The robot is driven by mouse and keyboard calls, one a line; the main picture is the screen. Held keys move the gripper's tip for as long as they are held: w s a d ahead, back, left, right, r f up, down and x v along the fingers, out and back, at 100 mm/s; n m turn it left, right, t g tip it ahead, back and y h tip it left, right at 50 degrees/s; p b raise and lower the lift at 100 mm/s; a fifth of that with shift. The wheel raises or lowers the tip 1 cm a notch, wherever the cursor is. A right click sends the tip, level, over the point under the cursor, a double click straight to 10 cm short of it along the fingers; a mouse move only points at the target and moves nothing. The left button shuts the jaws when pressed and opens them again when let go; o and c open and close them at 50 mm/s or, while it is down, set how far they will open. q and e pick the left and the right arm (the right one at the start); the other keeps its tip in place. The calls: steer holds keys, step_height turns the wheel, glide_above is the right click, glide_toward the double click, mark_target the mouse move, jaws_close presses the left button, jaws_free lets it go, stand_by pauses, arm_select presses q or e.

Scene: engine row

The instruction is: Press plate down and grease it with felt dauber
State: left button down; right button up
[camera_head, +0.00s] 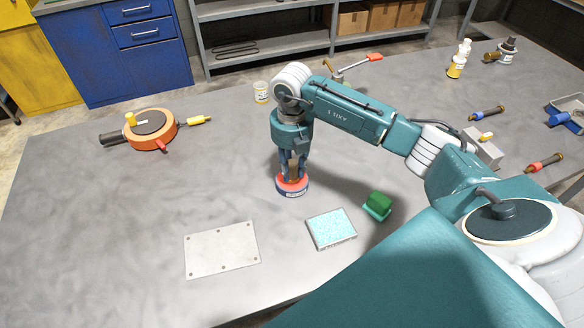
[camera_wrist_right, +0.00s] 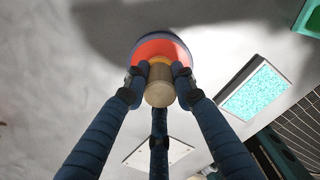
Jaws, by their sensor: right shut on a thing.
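My right gripper (camera_head: 291,172) points down and is shut on a pale cylindrical handle (camera_wrist_right: 159,88), which I take for the felt dauber. Below the handle is a round red disc (camera_wrist_right: 165,48) in a dark blue rim, like a tin (camera_head: 292,188) on the table. Whether the dauber's tip touches the red surface is hidden. A flat pale metal plate (camera_head: 222,250) with small holes along its edges lies on the table, left of and nearer than the tin. It also shows in the right wrist view (camera_wrist_right: 140,156), partly behind the fingers. My left gripper is not in view.
A shallow tray (camera_head: 331,229) with a cyan speckled surface and a green block (camera_head: 377,205) lie right of the plate. An orange round tool (camera_head: 151,131) stands at left; a small can (camera_head: 261,92) is at the back.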

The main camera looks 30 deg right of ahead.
mark_target(292, 163)
stand_by(0.4)
steer(key=shift+r+p, duration=2.45)
steer(key=shift+r, duration=1.05)
